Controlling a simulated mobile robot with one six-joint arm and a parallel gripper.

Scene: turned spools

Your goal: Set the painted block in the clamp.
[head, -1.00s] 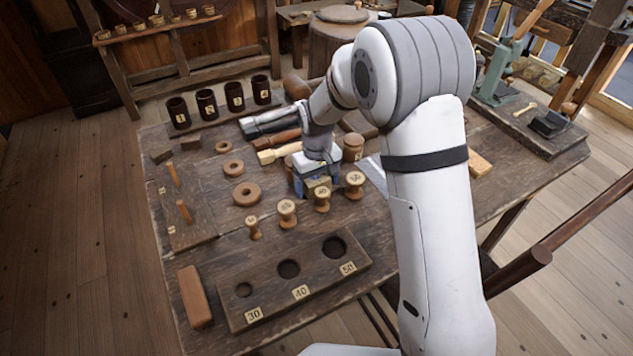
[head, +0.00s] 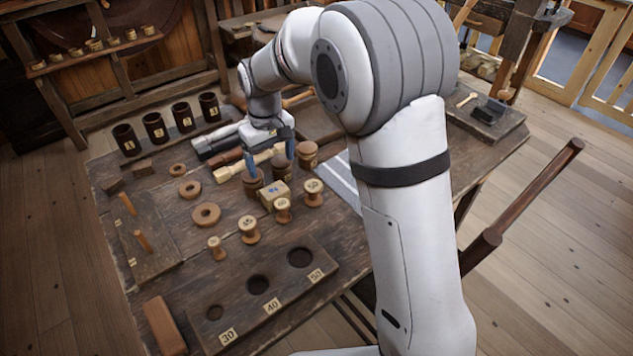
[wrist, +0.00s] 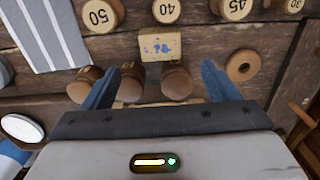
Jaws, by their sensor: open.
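The painted block (head: 274,194), a small pale wooden block with blue marks, sits on the bench behind the spool marked 40. It also shows in the wrist view (wrist: 160,47), just past my fingertips and between their lines. My gripper (head: 271,164) is open and empty, with its blue fingers above and behind the block. In the wrist view the open fingers (wrist: 158,82) stand wide apart, with brown turned pieces between them. A small dark vise-like piece (head: 488,110) on a board at the far right may be the clamp; its jaws are too small to make out.
Several numbered spools (head: 249,230) stand close in front of the block. Lidded brown jars (head: 307,155) stand close by the fingers. A holed board (head: 262,292) lies at the front, a pegged board (head: 150,240) at left, dark cups (head: 155,128) at the back.

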